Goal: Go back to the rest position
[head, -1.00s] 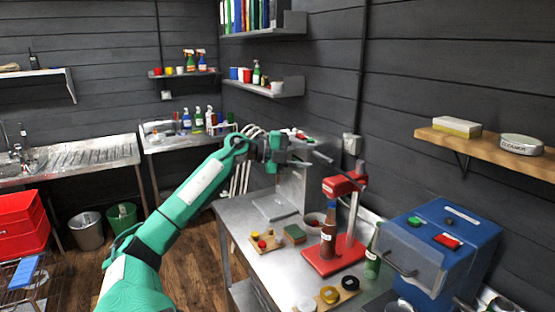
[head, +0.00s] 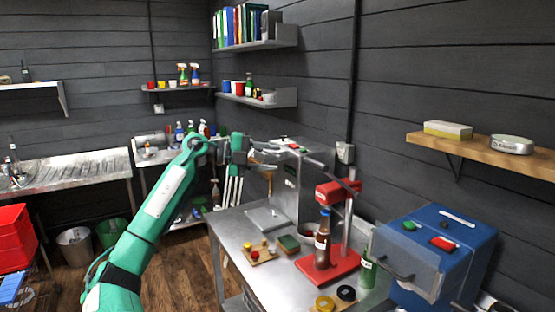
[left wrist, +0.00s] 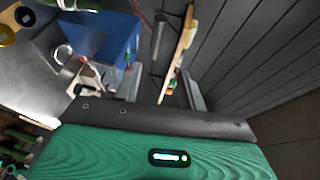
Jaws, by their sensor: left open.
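My left arm is green and rises from the lower left of the head view. Its gripper (head: 264,157) hangs above the far end of the steel bench (head: 236,228), in front of a steel machine (head: 300,185). The jaws are open, and I see nothing held between them. The left wrist view shows the green and dark gripper body along its bottom, with the bench and blue machine tilted beyond it. My right gripper is not in view.
A brown bottle (head: 322,243) stands upright at the red capper (head: 338,190). A blue machine (head: 440,245) is at right, below a wooden shelf (head: 480,150). A small board (head: 262,256) with coloured pieces lies on the bench. Open floor shows left of the bench.

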